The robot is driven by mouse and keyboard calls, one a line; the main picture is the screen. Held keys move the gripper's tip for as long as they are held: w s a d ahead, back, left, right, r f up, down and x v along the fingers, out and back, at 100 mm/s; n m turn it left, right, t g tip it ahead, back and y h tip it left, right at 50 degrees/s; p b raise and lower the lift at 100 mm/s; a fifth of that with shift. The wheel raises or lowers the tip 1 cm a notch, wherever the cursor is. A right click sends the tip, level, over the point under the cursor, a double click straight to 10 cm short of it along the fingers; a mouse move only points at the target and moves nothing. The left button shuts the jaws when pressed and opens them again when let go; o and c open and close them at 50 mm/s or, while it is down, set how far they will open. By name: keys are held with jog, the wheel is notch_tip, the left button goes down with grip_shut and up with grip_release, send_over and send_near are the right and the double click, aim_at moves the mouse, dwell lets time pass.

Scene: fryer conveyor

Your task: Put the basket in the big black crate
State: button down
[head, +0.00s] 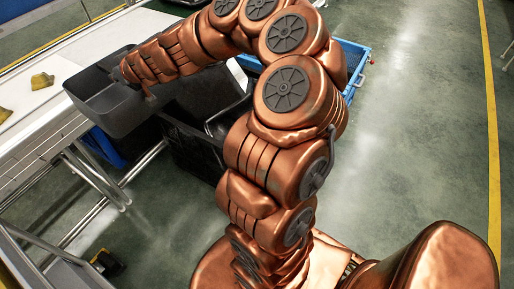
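A dark grey basket (113,117) is at the upper left, at the edge of the white conveyor (40,118), and part of it overhangs that edge. Whether it rests on the conveyor or is held up is unclear. My gripper (122,74) is at the basket's right rim. Its fingers are small and dark against the basket, so I cannot see if they are closed on the rim. The big black crate (188,148) stands on the floor right of the basket. My arm hides part of it, and a dark item with a curved handle seems to be inside.
Yellowish pieces (42,81) lie on the conveyor. Blue crates stand on the floor, one behind my arm (354,62) and one below the conveyor (103,148). Metal legs and rails (98,180) are at the lower left. The green floor on the right (420,130) is clear.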

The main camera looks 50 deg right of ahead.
jog(key=s+d+f+m+g+h, duration=0.2)
jog(key=s+d+f+m+h, duration=0.15)
jog(key=d, duration=0.85)
jog(key=s+d+f+m+g+h, duration=0.1)
jog(key=s+d+f+m+h, duration=0.2)
jog(key=d, duration=0.9)
jog(key=s+d+f+m+g+h, duration=0.2)
jog(key=d+f+m+h, duration=0.15)
jog(key=d, duration=0.95)
jog(key=s+d+f+m+g, duration=0.3)
jog(key=s+d+m, duration=0.1)
jog(key=s+d, duration=0.4)
jog(key=s+d+f+m+g+h, duration=0.1)
jog(key=s+d+f+m+g, duration=0.2)
jog(key=s+d, duration=0.5)
jog(key=s+d+f+m+g+h, duration=0.1)
jog(key=s+d+f+m+g, duration=0.3)
jog(key=s+d, duration=0.4)
jog(key=s, duration=0.4)
jog(key=shift+m, duration=0.3)
